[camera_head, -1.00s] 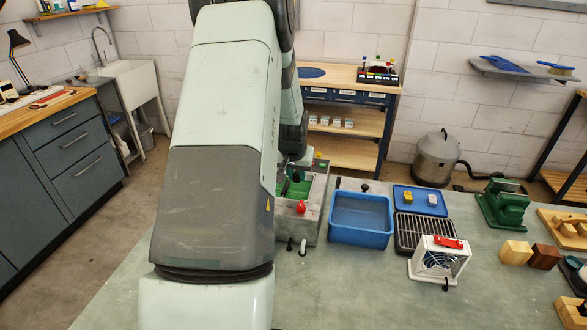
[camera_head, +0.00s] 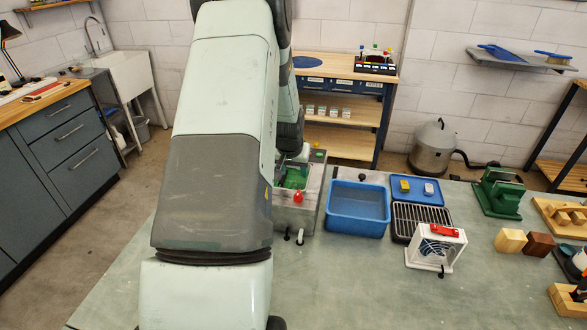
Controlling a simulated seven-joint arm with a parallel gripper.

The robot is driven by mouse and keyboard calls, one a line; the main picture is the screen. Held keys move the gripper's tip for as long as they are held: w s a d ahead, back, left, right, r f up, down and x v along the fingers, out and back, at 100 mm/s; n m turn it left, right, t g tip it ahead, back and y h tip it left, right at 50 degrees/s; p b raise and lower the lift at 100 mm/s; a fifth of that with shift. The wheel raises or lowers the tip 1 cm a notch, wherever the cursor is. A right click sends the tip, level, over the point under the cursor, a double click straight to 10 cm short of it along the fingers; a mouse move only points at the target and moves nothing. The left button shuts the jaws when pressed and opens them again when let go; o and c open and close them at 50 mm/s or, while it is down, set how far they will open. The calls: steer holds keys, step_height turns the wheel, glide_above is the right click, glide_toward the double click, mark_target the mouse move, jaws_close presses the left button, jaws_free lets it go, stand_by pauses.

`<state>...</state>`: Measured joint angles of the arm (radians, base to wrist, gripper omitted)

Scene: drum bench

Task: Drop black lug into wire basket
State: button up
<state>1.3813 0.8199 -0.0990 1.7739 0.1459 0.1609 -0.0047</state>
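My arm fills the left middle of the view and hides part of the bench behind it. My gripper's fingers do not show; the far end of the arm is hidden near a grey box (camera_head: 308,212) with a green inside (camera_head: 296,178) and a red knob. I cannot make out the black lug for certain. I cannot pick out a wire basket for certain either; a dark wire-grid tray (camera_head: 405,234) lies right of the blue tub (camera_head: 357,225).
A blue tray (camera_head: 417,199) with yellow and pale blocks lies behind the grid tray. A white fan box (camera_head: 436,249) stands in front. A green machine (camera_head: 498,197) and wooden blocks (camera_head: 510,240) are at right. The bench front is clear.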

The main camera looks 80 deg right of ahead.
steer(key=v, duration=1)
steer(key=shift+r, duration=0.4)
steer(key=shift+a, duration=0.15)
